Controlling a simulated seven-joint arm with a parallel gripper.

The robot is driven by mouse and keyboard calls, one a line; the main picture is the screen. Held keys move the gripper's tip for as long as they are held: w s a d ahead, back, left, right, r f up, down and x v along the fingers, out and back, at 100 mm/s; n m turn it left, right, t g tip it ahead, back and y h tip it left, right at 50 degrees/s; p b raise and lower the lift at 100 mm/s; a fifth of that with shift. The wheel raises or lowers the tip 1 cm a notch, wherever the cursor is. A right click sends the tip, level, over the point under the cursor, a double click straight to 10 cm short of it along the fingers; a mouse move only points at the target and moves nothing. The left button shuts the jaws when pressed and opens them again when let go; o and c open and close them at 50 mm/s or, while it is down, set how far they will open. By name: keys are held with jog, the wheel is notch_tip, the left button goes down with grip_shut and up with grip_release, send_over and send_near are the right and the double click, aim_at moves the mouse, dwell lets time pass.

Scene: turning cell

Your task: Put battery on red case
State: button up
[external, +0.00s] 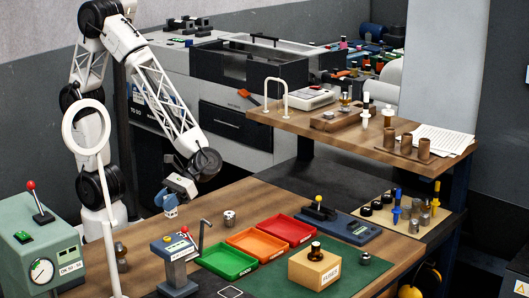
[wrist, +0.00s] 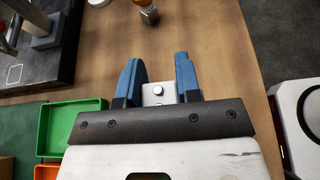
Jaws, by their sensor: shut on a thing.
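My gripper (external: 171,211) hangs above the left part of the wooden bench in the external view. In the wrist view its two blue fingers (wrist: 160,82) stand apart, closed on a small grey piece (wrist: 158,94) with a bright round spot, which I take for the battery. Its full shape is hidden, and it is too small to make out in the external view. The red case, an open shallow tray (external: 288,230), lies to the right of my gripper, behind the orange tray. It looks empty and is out of the wrist view.
The orange tray (external: 258,245) and green tray (external: 226,262) lie in line with the red one. A lever fixture (external: 178,262) stands before the green tray. A metal cylinder (external: 229,218) stands on the bench between my gripper and the trays.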

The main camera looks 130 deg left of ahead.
aim_at(175, 209)
jog(key=shift+w+d+f, duration=0.15)
jog(key=shift+w+d, duration=0.05)
jog(key=shift+w, duration=1.15)
jog(key=shift+w+d+f, duration=0.1)
jog(key=shift+w+d, duration=0.05)
jog(key=shift+w, duration=1.15)
jog(key=shift+f, duration=1.75)
jog(key=o, duration=1)
jog(key=shift+f, duration=0.15)
jog(key=shift+c, duration=0.2)
jog(key=shift+r, duration=0.2)
jog(key=v, duration=1.2)
jog(key=shift+f, duration=0.1)
